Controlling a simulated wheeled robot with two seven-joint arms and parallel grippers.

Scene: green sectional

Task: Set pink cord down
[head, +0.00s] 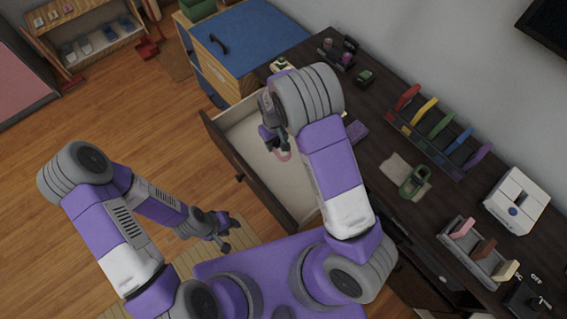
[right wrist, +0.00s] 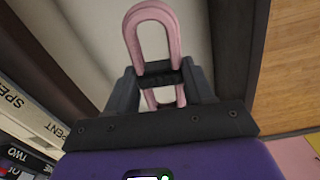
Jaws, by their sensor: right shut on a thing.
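The pink cord (right wrist: 152,38) is a loop held between the fingertips of my right gripper (right wrist: 160,77) in the right wrist view. My right gripper (head: 274,138) is shut on it above an open drawer (head: 243,180). In the head view a little of the pink cord (head: 283,156) shows below the fingers, over the drawer's pale inside. The cord appears held above the drawer floor; the exact gap is unclear. My left gripper (head: 222,232) hangs low over the floor at the left, away from the drawer, and its fingers are too small to read.
The dark desk top (head: 375,135) holds a rack of coloured pieces (head: 440,130), a green looped item (head: 413,181) on a beige cloth, a smaller rack (head: 478,250) and a white box (head: 516,200). A blue-topped cabinet (head: 250,45) stands behind the drawer. Open wooden floor lies left.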

